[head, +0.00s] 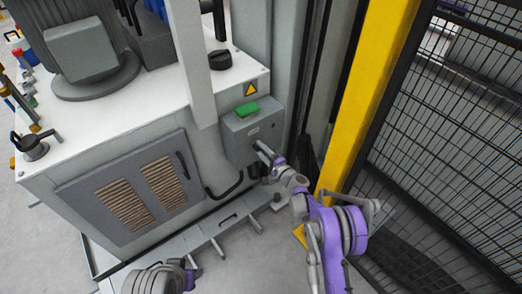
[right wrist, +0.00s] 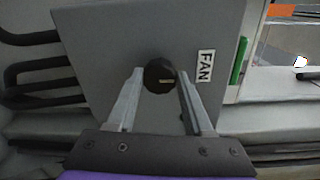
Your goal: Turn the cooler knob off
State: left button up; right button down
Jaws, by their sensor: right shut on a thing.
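In the head view the gripper hides the knob. My left gripper is out of view; only part of my left arm shows at the bottom.
The cabinet has a louvred door (head: 132,188). A yellow post (head: 366,85) and black mesh fence (head: 445,130) stand close on the right. Cables hang below the box.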

jog(key=shift+c, duration=1.5)
grip_release()
jog(key=p+v, duration=0.1)
jog(key=v, duration=0.9)
jog(key=shift+s+d, duration=0.2)
jog(key=shift+s, duration=0.15)
